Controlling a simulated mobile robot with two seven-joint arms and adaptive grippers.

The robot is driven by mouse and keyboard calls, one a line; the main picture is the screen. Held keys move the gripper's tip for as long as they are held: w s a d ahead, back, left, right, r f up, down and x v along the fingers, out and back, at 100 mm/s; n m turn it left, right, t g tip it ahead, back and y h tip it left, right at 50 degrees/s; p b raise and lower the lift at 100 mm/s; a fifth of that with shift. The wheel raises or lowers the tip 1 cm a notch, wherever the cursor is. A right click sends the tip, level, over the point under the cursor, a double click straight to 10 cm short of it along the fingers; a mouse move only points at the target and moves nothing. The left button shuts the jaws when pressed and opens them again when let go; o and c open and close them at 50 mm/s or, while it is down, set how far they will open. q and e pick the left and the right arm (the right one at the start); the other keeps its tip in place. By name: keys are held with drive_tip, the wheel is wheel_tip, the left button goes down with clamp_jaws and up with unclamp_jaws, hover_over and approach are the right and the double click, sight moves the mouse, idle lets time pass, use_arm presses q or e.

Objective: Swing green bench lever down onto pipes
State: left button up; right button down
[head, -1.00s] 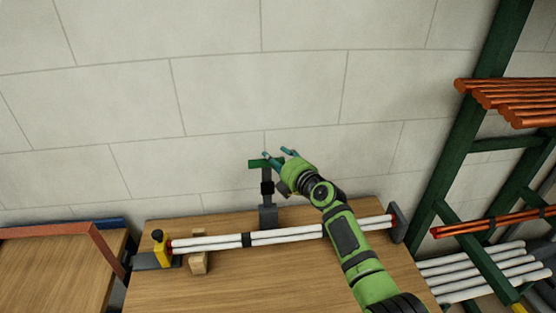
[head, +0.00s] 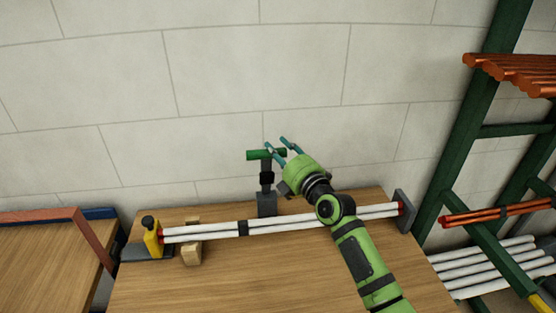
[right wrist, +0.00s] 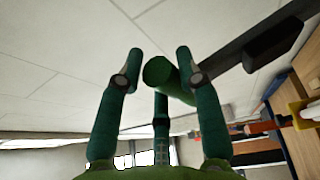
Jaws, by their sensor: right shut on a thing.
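The green bench lever stands upright at the back of the wooden bench, with its green crossbar handle (head: 254,155) on top of a dark post (head: 267,180). The white pipes (head: 280,229) lie across the bench in front of its foot. My right gripper (head: 276,147) is at the right end of the handle, its teal fingers pointing up and left. In the right wrist view, the round end of the green handle (right wrist: 158,72) lies between the fingers (right wrist: 160,60), and the gripper is shut on it. The fingers partly hide the handle. My left gripper is not in view.
A yellow clamp (head: 152,238) holds the pipes' left end, a grey end plate (head: 405,210) stands at their right, and a wooden block (head: 192,248) sits below them. A green rack (head: 460,150) with copper and white pipes is at right. The front bench top is clear.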

drive_tip(key=s+d+f+n+t+y+b, duration=0.1)
drive_tip(key=s+f+n+t+y+b, duration=0.1)
drive_tip(key=s+b, duration=0.4)
drive_tip(key=shift+d+f+t+y+b, duration=0.15)
drive_tip(key=shift+f+t+y+b, duration=0.25)
drive_tip(key=shift+b, duration=2)
